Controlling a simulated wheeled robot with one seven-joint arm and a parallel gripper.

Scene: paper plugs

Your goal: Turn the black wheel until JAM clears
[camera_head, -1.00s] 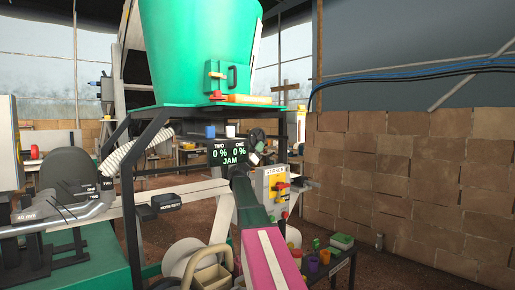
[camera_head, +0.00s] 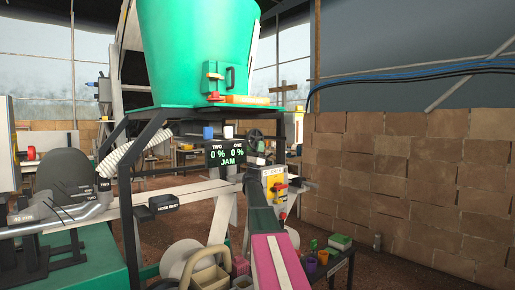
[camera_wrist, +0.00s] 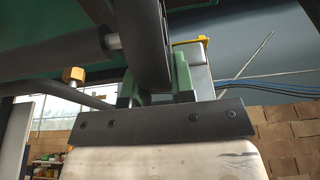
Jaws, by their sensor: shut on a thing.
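The black wheel (camera_head: 256,141) stands behind the right side of the display, under the green hopper. The display (camera_head: 226,153) reads TWO 0 %, ONE 0 % and JAM in green. In the wrist view, the dark curved rim of the wheel (camera_wrist: 150,45) runs down between the two green fingers of my gripper (camera_wrist: 158,82). The gripper is shut on this rim. In the head view my arm reaches up to the wheel area, and the fingers are too small to make out there.
A yellow-and-grey panel with a red switch (camera_head: 275,184) stands close right of my arm. The green hopper (camera_head: 200,50) and its black frame are above. A low bench with small coloured pots (camera_head: 322,257) is at lower right. A brown block wall (camera_head: 410,185) closes the right side.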

